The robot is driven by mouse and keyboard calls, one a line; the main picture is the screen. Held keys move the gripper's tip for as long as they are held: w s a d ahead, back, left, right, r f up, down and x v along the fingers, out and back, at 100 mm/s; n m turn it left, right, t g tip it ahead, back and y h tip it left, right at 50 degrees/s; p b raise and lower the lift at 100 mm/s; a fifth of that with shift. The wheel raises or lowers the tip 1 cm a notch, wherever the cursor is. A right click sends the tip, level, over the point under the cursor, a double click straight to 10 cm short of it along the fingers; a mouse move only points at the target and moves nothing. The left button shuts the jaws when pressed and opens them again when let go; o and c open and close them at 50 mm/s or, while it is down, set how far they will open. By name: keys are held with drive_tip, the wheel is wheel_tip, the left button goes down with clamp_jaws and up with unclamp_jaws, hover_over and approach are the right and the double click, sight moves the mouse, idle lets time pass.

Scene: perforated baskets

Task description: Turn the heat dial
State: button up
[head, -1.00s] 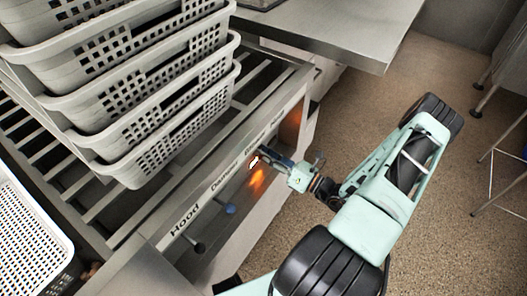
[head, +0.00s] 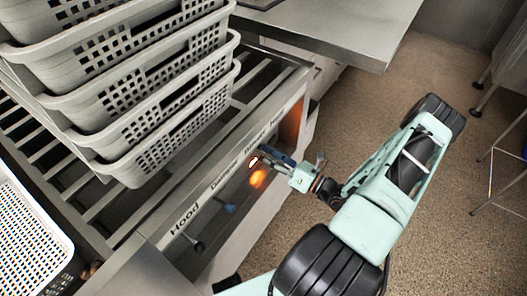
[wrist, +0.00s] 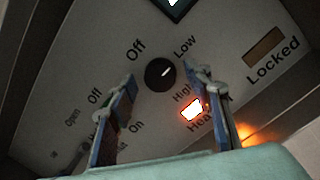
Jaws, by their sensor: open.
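The heat dial (wrist: 160,74) is a round black knob with a short white mark pointing to the upper right, roughly toward the word Low. Off, Low and High are printed around it, with a partly hidden heat label below. My gripper (wrist: 160,78) is open, with its two blue fingers on either side of the dial in the wrist view. I cannot tell whether they touch it. In the head view my gripper (head: 268,157) is at the front panel and hides the dial.
An orange-lit indicator (wrist: 193,110) glows beside the right finger. Another Off/On control is mostly hidden behind the left finger. Stacked grey perforated baskets (head: 150,140) stand on the slatted rack above the panel. A blue knob (head: 229,208) sits further left.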

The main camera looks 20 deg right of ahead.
drive_tip(key=v, duration=1.1)
drive_tip(key=shift+s, duration=0.15)
